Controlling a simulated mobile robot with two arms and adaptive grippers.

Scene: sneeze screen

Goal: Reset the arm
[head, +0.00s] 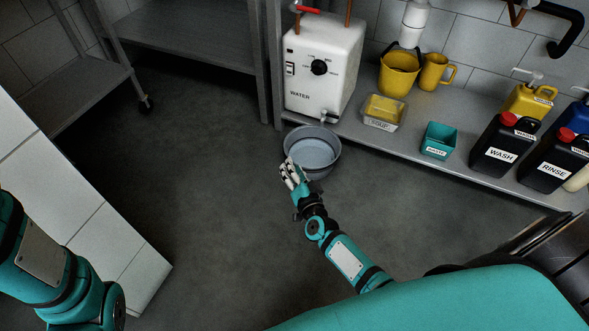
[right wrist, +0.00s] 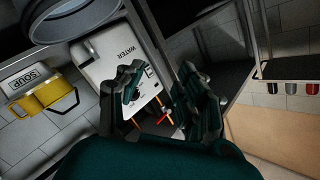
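My right arm, teal and black, reaches out over the floor in the head view. Its gripper (head: 292,172) is at the near left rim of a grey round basin (head: 316,154), overlapping it in the picture; I cannot tell whether they touch. In the right wrist view the fingers of this gripper (right wrist: 163,80) are apart with nothing between them. The basin's rim (right wrist: 68,12) shows at the top left there. Part of my left arm shows at the lower left of the head view; its gripper is out of view.
A white water boiler (head: 322,62) stands on the grey shelf (head: 398,140). A yellow bucket (head: 399,78), a yellow jug (head: 434,73), a soap tub (head: 382,110), a teal tub (head: 439,141) and black wash (head: 503,143) and rinse cans line it. The floor left of the gripper is clear.

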